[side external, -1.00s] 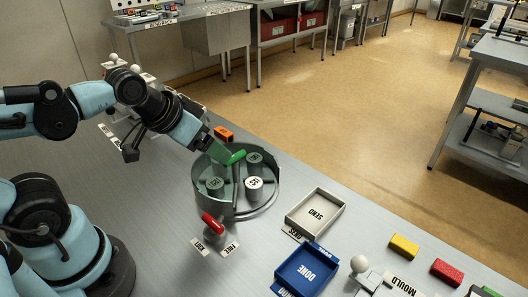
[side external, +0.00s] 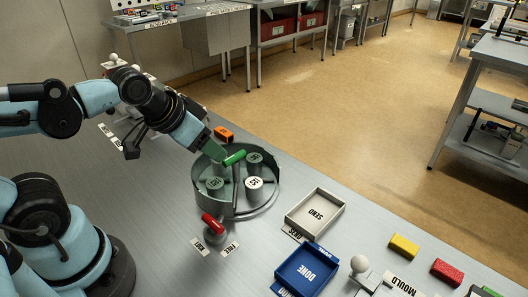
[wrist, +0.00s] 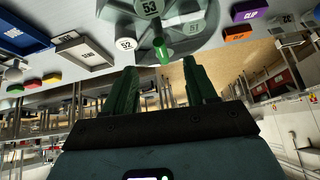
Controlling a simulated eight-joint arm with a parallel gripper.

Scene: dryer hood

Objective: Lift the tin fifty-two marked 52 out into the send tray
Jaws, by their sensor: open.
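The tin marked 52 (side external: 254,184) stands upright in the grey round carousel (side external: 265,207), on the side towards the send tray. It also shows in the wrist view (wrist: 126,44). The send tray (side external: 315,212) is a pale, empty open box right of the carousel; the wrist view shows it too (wrist: 85,50). A green handle (side external: 235,158) rises over the carousel and lies ahead of my fingers in the wrist view (wrist: 161,50). My gripper (wrist: 162,68) is open with nothing between its fingers, over the carousel's back-left rim in the side view. Its tips are partly hidden there.
A red knob (side external: 212,223) sits in front of the carousel by LOCK and FREE labels. A blue DONE tray (side external: 306,270) stands beside the send tray. An orange block (side external: 223,134) lies behind.

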